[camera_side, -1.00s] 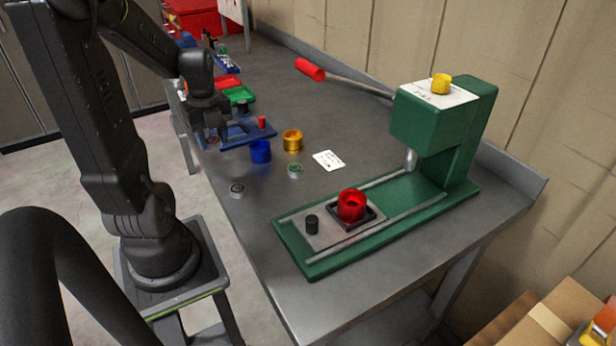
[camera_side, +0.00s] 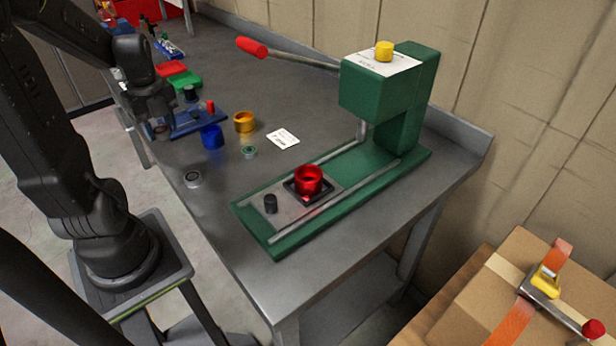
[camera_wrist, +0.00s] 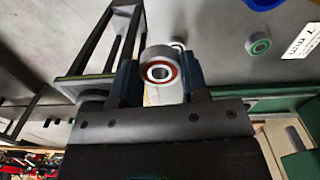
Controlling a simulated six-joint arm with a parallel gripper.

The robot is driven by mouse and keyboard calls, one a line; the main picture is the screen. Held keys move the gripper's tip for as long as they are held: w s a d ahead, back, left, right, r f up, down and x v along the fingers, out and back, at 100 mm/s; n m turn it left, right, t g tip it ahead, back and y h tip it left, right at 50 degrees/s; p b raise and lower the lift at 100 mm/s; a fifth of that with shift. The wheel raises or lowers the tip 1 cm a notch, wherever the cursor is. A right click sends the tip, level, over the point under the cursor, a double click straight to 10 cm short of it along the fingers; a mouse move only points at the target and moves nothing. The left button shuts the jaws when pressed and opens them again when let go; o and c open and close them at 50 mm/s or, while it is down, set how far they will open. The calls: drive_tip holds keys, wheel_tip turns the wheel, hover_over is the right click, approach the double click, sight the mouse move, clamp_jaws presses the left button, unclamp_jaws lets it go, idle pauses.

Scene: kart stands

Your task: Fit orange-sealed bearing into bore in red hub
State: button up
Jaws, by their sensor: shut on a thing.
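The orange-sealed bearing (camera_wrist: 160,63) is between the fingers of my gripper (camera_wrist: 160,80) in the wrist view, its ringed face towards the camera. My gripper (camera_side: 160,129) is shut on it and hangs at the left of the bench, beside the blue tray. In the side view the bearing is small and dark between the fingers. The red hub (camera_side: 308,181) sits in a dark square holder on the grey plate of the green press, well to the right of my gripper. Its round opening faces up; the bottom of the bore is hard to see.
The green press (camera_side: 388,95) has a red-ended lever (camera_side: 252,47). A grey bearing (camera_side: 193,179), green-sealed bearing (camera_side: 249,152), blue cup (camera_side: 212,137), yellow ring (camera_side: 244,122) and white card (camera_side: 283,138) lie between.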

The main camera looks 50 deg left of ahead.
idle(0.4)
drive_tip(key=shift+w+a+r+n, duration=0.3)
drive_tip(key=shift+w+n, duration=0.05)
drive_tip(key=shift+n, duration=0.15)
drive_tip(key=w+a+r+n, duration=0.3)
drive_tip(key=w+r+n, duration=0.4)
drive_tip(key=n, duration=0.5)
drive_tip(key=w+a+r+n, duration=0.3)
drive_tip(key=w+r+n, duration=0.35)
drive_tip(key=n, duration=0.55)
wheel_tip(320, 180, up, 10)
drive_tip(key=m, duration=0.9)
hover_over(309, 176)
wheel_tip(309, 176, down, 28)
drive_tip(key=shift+a+r, duration=0.1)
drive_tip(key=shift+r, duration=0.15)
